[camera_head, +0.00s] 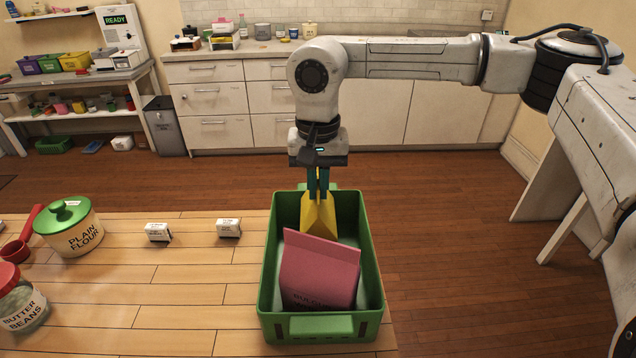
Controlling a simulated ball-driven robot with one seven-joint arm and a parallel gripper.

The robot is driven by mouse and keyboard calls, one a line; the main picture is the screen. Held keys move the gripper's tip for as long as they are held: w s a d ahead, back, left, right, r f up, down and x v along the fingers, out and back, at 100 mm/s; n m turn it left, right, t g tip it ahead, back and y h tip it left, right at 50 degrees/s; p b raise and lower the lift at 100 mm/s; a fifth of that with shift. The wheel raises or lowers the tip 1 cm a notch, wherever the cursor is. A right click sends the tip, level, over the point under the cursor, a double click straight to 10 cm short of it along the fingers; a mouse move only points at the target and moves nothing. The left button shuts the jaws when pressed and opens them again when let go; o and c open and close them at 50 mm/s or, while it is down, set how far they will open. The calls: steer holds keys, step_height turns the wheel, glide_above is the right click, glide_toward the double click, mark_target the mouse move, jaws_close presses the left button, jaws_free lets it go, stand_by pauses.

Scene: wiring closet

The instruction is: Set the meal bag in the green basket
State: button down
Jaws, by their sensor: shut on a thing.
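The green basket (268,255) stands on the wooden table near its right edge. My gripper (318,190) points down over the basket's far end, shut on a yellow bag (318,217). The yellow bag hangs tilted at the far end of the basket, its lower part hidden behind a pink bag (318,268). I cannot tell whether the yellow bag touches the basket floor. The pink bag leans inside the basket, with partly readable dark lettering low on its front. No label shows on the yellow bag, so I cannot read which is the meal bag.
Two small white boxes (158,232) (229,228) stand left of the basket. A plain flour canister (72,228), a butter beans jar (20,300) and a red scoop (20,245) are at the table's left. Bare tabletop (180,300) lies between. Wooden floor is open to the right.

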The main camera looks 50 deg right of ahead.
steer(key=shift+f, duration=0.15)
steer(key=c, duration=1.2)
jaws_free()
step_height(320, 180, up, 12)
steer(key=shift+r+b, duration=0.2)
steer(key=shift+b, duration=0.45)
